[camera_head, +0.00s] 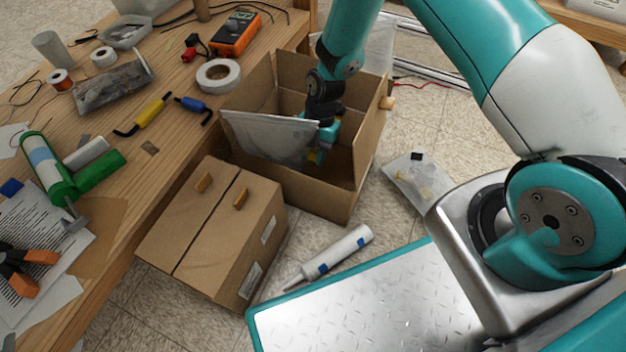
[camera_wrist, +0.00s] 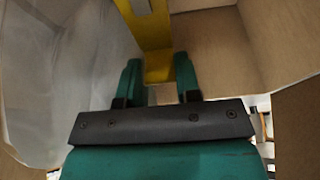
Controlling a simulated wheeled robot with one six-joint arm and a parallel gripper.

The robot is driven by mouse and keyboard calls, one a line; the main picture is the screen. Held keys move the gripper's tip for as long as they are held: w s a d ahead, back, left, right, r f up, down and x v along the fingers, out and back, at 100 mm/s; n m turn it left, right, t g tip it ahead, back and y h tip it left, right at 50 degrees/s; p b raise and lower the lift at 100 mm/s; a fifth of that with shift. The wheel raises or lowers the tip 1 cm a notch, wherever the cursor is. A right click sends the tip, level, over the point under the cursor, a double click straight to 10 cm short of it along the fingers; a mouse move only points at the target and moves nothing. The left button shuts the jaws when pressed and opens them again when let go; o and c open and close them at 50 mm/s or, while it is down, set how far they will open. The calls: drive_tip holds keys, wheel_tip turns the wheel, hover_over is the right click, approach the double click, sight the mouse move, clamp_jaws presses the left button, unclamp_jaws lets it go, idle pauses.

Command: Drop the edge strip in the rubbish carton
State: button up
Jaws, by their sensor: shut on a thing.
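The edge strip is a yellow piece (camera_wrist: 152,30) held between the two teal fingers of my gripper (camera_wrist: 157,78) in the wrist view. In the head view only a small yellow part (camera_head: 314,157) of it shows below my gripper (camera_head: 322,148). My gripper is shut on the strip and is down inside the open cardboard carton (camera_head: 365,150), between its walls. In the wrist view, brown cardboard walls (camera_wrist: 215,50) surround it. The strip's far end is cut off at the top of the wrist view, and I cannot tell whether it touches the carton's bottom.
A grey translucent sheet or bag (camera_head: 268,137) leans in the carton's left side, close to my gripper. A closed cardboard box (camera_head: 225,225) stands in front. A white cartridge (camera_head: 338,252) and a clear bag (camera_head: 420,180) lie on the floor. A cluttered wooden workbench (camera_head: 165,150) is at left.

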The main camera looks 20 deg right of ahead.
wheel_tip(320, 180, down, 10)
drive_tip(key=b, duration=0.4)
drive_tip(key=shift+r+b, duration=0.15)
drive_tip(key=shift+b, duration=0.2)
